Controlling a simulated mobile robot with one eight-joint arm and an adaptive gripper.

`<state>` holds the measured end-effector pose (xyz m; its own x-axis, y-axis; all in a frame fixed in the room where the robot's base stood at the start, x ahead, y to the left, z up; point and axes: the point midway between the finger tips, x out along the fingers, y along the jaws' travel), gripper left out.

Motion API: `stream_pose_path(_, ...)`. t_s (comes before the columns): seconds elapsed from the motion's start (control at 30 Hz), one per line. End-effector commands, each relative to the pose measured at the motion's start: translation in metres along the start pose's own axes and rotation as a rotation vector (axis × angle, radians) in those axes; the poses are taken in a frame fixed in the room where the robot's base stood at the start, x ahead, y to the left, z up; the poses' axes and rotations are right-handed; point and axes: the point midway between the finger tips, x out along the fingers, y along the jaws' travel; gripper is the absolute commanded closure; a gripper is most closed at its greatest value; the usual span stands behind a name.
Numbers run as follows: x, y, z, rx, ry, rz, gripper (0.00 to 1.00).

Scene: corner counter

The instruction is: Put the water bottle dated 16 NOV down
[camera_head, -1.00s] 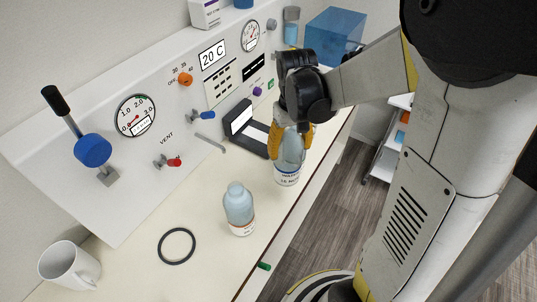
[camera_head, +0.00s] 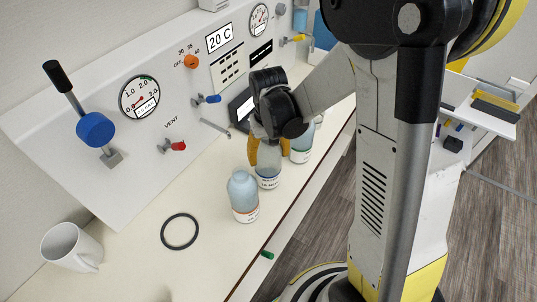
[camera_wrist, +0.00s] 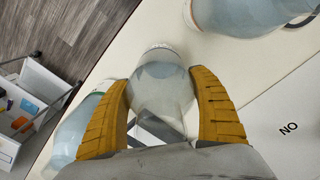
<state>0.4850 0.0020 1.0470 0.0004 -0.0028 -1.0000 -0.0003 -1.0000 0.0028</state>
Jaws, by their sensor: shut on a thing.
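My gripper (camera_head: 267,153) is shut on a clear bluish water bottle (camera_head: 268,179), one yellow finger on each side. The held bottle is upright in the head view, with a white label whose date is too small to read. I cannot tell whether its base touches the counter. In the wrist view the held bottle (camera_wrist: 160,80) sits between the yellow fingers (camera_wrist: 160,105). A second bottle (camera_head: 243,195) stands close to its left and nearer. A third bottle (camera_head: 301,152) stands just behind it to the right. Their dates are not readable.
The cream counter (camera_head: 205,215) carries a black ring (camera_head: 180,248) and a white mug (camera_head: 72,245). A control panel (camera_head: 150,165) with levers and valves rises behind. The counter's front edge runs close to the bottles. The counter between ring and near bottle is clear.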

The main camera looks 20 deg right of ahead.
Motion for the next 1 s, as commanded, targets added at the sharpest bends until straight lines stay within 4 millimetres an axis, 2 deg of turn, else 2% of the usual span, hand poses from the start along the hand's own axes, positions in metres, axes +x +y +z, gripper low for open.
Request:
stream_pose_path(0.13, 0.005, 0.0, 0.0, 0.0, 0.0, 0.0, 0.64)
stream_pose_path(0.17, 0.004, 0.0, 0.0, 0.0, 0.0, 0.0, 0.19)
stream_pose_path(0.2, 0.003, 0.0, 0.0, 0.0, 0.0, 0.0, 0.07)
stream_pose_path(0.23, 0.003, 0.0, 0.0, 0.0, 0.0, 0.0, 0.05)
stream_pose_path(0.5, 0.002, 0.0, 0.0, 0.0, 0.0, 0.0, 0.05)
stream_pose_path(0.63, -0.006, 0.0, 0.0, 0.0, 0.0, 0.0, 0.05)
stream_pose_path(0.77, -0.03, 0.0, 0.0, 0.0, 0.0, 0.0, 0.05)
stream_pose_path(1.0, -0.085, 0.0, 0.001, 0.0, 0.0, 0.0, 0.05)
